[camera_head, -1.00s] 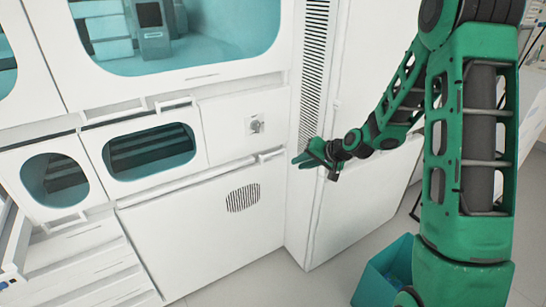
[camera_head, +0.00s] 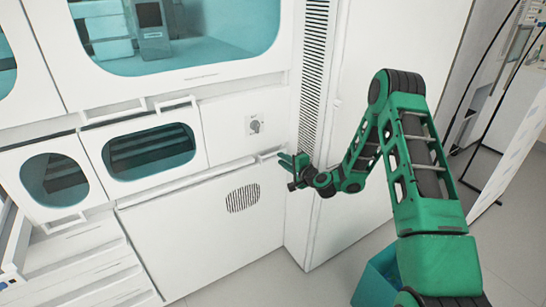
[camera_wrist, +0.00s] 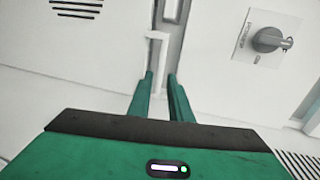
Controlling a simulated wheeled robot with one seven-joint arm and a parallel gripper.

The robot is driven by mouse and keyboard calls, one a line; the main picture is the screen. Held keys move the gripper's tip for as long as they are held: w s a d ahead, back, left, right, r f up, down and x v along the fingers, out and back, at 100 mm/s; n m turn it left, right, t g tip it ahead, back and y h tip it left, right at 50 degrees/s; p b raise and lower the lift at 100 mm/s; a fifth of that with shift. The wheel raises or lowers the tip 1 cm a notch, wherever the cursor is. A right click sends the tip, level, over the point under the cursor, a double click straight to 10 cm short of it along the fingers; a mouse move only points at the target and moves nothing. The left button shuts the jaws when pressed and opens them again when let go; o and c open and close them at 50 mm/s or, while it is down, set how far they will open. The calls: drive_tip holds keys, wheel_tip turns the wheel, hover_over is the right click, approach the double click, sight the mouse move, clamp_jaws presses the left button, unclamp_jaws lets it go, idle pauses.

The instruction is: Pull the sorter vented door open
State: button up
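The sorter's vented door (camera_head: 190,235) is a white panel at the lower middle of the head view, with a dark round-edged grille (camera_head: 243,198). It looks shut. Its pale handle (camera_head: 268,156) is at the upper right edge. My gripper (camera_head: 287,160) is at the right end of that handle. In the wrist view the two green fingers of my gripper (camera_wrist: 160,76) are apart, with a gap between them. The white handle (camera_wrist: 157,45) lies just ahead of the fingertips, in line with the gap. I cannot tell whether they touch it. The vented door (camera_wrist: 70,50) is on the left there.
A white panel with a grey knob (camera_head: 255,125) is above the door; the knob (camera_wrist: 268,39) also shows in the wrist view. A tall slotted strip (camera_head: 313,75) stands to the right. A blue bin (camera_head: 372,280) is on the floor. Drawer-like steps (camera_head: 80,260) are at left.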

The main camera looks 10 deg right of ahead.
sight(274, 154)
drive_tip(key=x, duration=0.8)
drive_tip(key=shift+c, duration=0.5)
clamp_jaws()
